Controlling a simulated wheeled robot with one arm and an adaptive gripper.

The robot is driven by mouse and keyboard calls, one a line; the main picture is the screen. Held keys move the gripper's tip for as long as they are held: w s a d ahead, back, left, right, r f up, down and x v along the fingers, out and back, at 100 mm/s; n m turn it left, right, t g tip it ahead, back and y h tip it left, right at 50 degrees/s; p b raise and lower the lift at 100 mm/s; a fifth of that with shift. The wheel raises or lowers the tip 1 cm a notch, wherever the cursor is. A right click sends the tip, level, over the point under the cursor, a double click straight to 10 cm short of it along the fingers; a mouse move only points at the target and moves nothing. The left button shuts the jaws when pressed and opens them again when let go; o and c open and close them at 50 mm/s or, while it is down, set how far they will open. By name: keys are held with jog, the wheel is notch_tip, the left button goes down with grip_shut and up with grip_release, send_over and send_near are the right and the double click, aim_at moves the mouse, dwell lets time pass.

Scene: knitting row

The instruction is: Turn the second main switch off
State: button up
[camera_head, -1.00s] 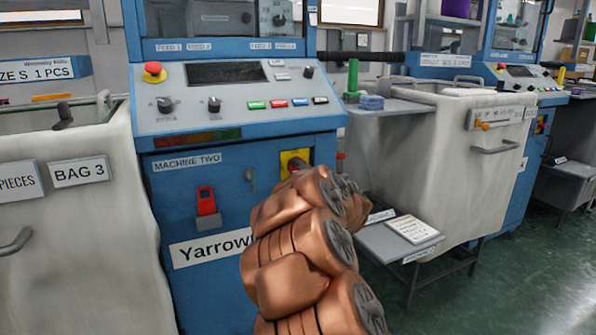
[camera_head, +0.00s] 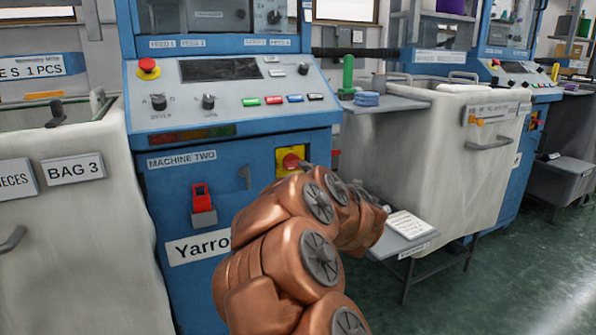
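The machine labelled MACHINE TWO (camera_head: 181,161) is a blue cabinet with a sloped grey control panel. Its main switch (camera_head: 291,161) is a red rotary knob on a yellow plate, on the front right below the panel. The knob's handle seems to lie roughly sideways; its exact setting is too small to tell. My copper-coloured arm rises from the bottom middle and ends just below and right of the switch. My gripper's fingers are hidden behind my arm, so I cannot tell whether they are open or touch anything.
A pale bin (camera_head: 60,230) stands at left, another (camera_head: 430,150) at right. A low shelf (camera_head: 400,244) holds a paper card.

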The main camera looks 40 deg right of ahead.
jog(key=shift+v, duration=2.35)
jog(key=shift+r, duration=0.1)
